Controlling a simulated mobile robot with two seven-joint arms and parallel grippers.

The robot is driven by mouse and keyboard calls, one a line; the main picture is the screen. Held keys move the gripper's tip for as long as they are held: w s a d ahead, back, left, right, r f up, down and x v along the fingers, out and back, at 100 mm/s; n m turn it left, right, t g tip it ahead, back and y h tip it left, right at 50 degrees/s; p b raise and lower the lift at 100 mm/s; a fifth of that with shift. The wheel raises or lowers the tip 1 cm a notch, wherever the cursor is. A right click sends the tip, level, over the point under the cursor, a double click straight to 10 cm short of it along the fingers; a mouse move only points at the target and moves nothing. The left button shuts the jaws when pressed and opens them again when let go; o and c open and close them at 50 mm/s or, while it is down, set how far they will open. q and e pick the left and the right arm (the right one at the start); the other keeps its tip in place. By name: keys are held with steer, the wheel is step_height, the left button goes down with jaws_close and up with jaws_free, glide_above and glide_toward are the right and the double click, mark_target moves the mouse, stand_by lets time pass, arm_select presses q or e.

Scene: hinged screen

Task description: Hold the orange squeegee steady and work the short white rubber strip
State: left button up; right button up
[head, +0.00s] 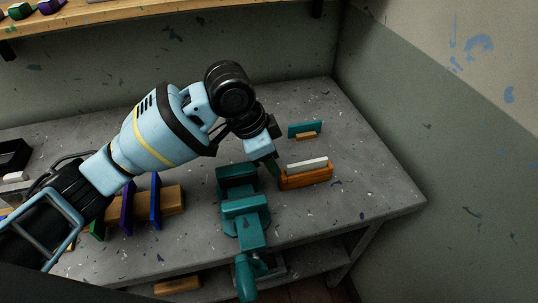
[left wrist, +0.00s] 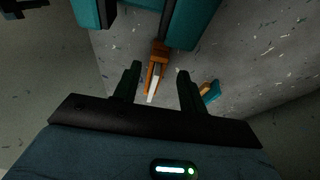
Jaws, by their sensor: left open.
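The orange squeegee (head: 306,178) stands just right of the teal vise (head: 246,206) on the grey bench. A short white rubber strip (head: 307,163) shows along its upper edge. In the left wrist view the squeegee (left wrist: 159,52) and the white strip (left wrist: 153,88) appear between the fingers of my left gripper (left wrist: 157,78), with gaps on both sides. In the head view my left gripper (head: 273,167) is at the squeegee's left end, beside the vise, with its fingers partly hidden. It is open and empty. I cannot tell whether the vise touches the squeegee. My right gripper is out of view.
A teal-and-wood tool (head: 305,130) stands behind the squeegee. Purple and blue plates (head: 154,201) with a wooden block (head: 173,200) are left of the vise. The bench (head: 375,185) is clear to the right, up to its edge. A wooden shelf (head: 120,16) hangs above.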

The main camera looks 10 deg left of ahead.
mark_target(280, 188)
arm_select(q)
steer(key=shift+x, duration=3.9)
steer(key=shift+r, duration=0.1)
jaws_close()
steer(key=shift+o, duration=0.8)
jaws_free()
jaws_close()
